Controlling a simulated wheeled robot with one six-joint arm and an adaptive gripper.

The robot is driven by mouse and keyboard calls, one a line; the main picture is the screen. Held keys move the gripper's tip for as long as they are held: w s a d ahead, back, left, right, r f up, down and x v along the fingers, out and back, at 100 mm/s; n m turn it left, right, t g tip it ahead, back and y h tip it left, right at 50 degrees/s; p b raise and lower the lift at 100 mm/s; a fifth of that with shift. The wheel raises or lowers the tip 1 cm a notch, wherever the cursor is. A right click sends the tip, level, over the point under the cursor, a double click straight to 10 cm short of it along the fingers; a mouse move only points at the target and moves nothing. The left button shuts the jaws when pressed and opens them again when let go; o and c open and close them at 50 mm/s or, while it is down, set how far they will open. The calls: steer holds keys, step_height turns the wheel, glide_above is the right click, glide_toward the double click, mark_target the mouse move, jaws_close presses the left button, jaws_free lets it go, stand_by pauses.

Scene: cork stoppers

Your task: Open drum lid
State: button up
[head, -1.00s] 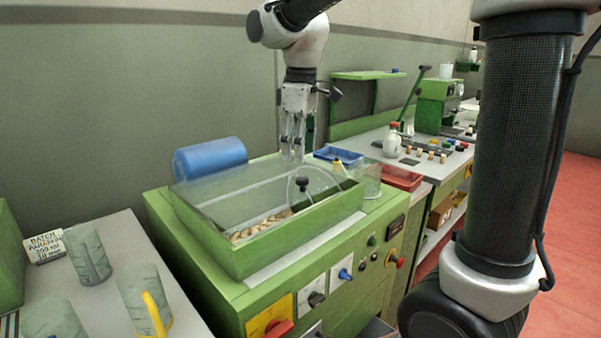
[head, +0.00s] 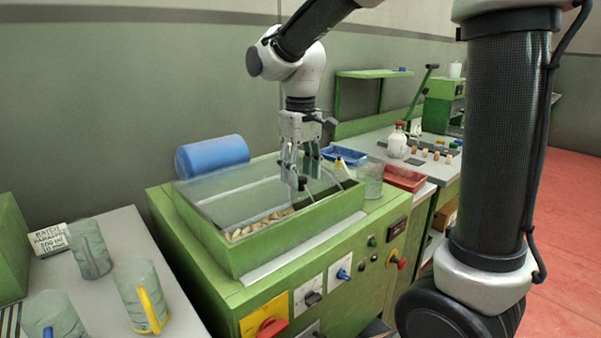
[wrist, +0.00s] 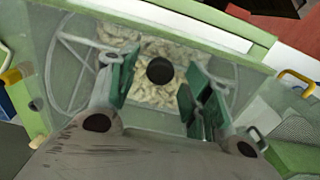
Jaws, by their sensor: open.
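The drum is a green box (head: 300,233) with a clear lid (head: 215,190); pale cork stoppers (head: 262,220) show through it. The lid appears closed. Its dark round knob (head: 302,184) shows between the fingers of my gripper (head: 301,178), which points down over the lid's right part. In the wrist view the black knob (wrist: 160,70) sits between the two open green-padded fingers of my gripper (wrist: 158,82), with a gap on each side. The fingers hold nothing. I cannot tell whether the fingertips are level with the knob or still above it.
A blue cylinder (head: 212,157) lies behind the box. A clear beaker (head: 369,181) and a red tray (head: 405,179) are to the right. Several glass mugs, one with a yellow handle (head: 152,312), stand on the left table. Switches line the green cabinet's front.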

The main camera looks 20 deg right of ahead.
steer(key=shift+f, duration=0.25)
steer(key=shift+c, duration=0.4)
jaws_close()
steer(key=shift+w+r, duration=0.1)
steer(key=shift+r, duration=0.25)
